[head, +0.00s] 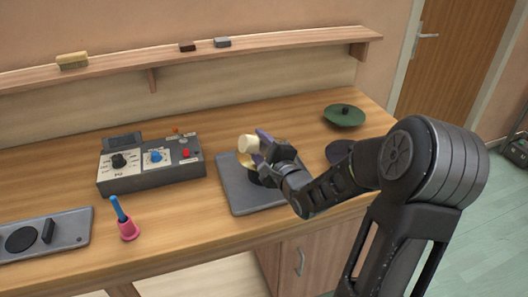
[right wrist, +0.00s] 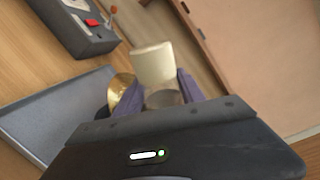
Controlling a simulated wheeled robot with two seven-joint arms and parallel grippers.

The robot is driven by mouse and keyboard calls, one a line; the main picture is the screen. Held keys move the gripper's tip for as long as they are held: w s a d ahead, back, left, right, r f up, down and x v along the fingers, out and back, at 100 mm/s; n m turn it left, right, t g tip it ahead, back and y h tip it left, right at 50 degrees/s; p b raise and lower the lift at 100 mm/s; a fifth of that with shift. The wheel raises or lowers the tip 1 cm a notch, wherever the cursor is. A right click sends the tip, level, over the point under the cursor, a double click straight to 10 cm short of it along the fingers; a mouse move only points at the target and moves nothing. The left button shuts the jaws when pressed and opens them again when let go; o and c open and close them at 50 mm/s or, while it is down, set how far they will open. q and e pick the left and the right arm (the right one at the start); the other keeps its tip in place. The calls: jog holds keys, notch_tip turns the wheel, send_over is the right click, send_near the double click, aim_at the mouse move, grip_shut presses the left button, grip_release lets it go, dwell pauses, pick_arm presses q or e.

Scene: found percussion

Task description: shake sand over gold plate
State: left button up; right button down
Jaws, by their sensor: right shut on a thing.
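My right gripper (head: 259,148) is shut on a cream-topped shaker (head: 248,143), held above the grey tray (head: 233,195). In the right wrist view, the purple fingers (right wrist: 163,95) sit on either side of the shaker (right wrist: 153,64), whose lower part looks greyish. The gold plate (right wrist: 121,88) shows in the right wrist view just left of the shaker, over the grey tray (right wrist: 50,120), and is partly hidden by a finger. In the head view my gripper mostly hides the plate. I cannot make out any sand. My left gripper is not in view.
A grey control box (head: 150,178) with knobs stands left of the tray. A grey panel (head: 70,230) lies far left. A green cymbal-like disc (head: 344,119) is at back right. A shelf (head: 200,62) runs above.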

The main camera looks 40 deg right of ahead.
jog(key=shift+w+d, duration=0.25)
jog(key=shift+d, duration=0.95)
jog(key=shift+w+d, duration=0.2)
jog(key=shift+d, duration=0.95)
jog(key=shift+n, duration=0.4)
notch_tip(320, 180, up, 2)
jog(key=n+h+b, duration=0.1)
jog(key=n+b, duration=0.6)
jog(key=n, duration=0.2)
jog(key=shift+r, duration=0.2)
jog(key=shift+r+n+b, duration=0.2)
jog(key=shift+n+b, duration=0.1)
jog(key=shift+b, duration=0.05)
jog(key=shift+r, duration=0.15)
